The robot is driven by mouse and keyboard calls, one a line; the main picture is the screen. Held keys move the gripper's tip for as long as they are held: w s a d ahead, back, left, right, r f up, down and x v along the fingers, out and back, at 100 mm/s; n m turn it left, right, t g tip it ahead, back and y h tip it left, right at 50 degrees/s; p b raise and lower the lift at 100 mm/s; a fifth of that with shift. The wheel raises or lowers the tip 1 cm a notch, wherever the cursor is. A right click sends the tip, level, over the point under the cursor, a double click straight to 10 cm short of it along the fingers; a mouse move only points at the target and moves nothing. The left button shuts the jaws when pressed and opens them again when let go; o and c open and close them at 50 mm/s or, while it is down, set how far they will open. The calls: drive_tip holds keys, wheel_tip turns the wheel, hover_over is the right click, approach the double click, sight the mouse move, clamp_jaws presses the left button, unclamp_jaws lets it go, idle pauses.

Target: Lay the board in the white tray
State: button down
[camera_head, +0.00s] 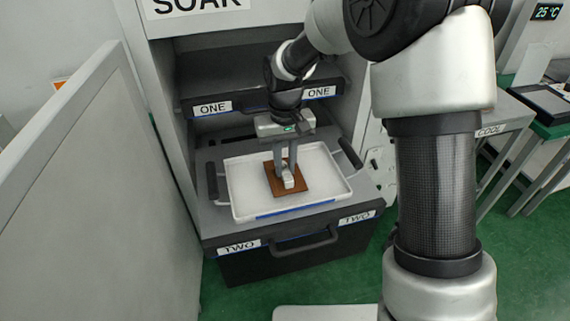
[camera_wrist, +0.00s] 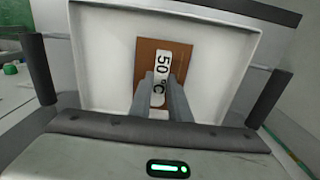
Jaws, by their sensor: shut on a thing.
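The board (camera_head: 308,184) is a brown square plate with a white label. In the wrist view the board (camera_wrist: 147,60) shows a label reading "50 °C". The white tray (camera_head: 245,208) lies on the drawer marked TWO, and its floor also shows in the wrist view (camera_wrist: 105,60). My gripper (camera_head: 286,180) points down over the tray, shut on the board near its middle. The board is inside the tray's outline; whether it touches the floor I cannot tell. In the wrist view my fingers (camera_wrist: 164,95) are close together and hide part of the board.
The drawer marked TWO (camera_head: 290,241) is pulled out beneath the tray. A shelf or drawer marked ONE (camera_head: 240,100) sits above and behind it. A grey panel (camera_head: 80,190) stands at the left. A bench marked COOL (camera_head: 490,131) is at the right.

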sight(285, 170)
drive_tip(key=shift+f, duration=0.1)
drive_tip(key=c, duration=1.7)
unclamp_jaws()
drive_tip(key=shift+o, duration=0.2)
wheel_tip(285, 170, up, 12)
drive_tip(key=p, duration=0.2)
drive_tip(key=s+d+r+t, duration=0.2)
drive_tip(key=s+d+r, duration=0.3)
drive_tip(key=r, duration=0.2)
drive_tip(key=s+d+r+m+t, duration=0.1)
drive_tip(key=s+d, duration=0.3)
drive_tip(key=s, duration=0.4)
drive_tip(key=s+d+m+t, duration=0.2)
drive_tip(key=s+d, duration=0.3)
drive_tip(key=s, duration=0.4)
drive_tip(key=shift+s+d+r+t, duration=0.15)
drive_tip(key=shift+s+r+t, duration=0.05)
drive_tip(key=shift+r+t, duration=0.15)
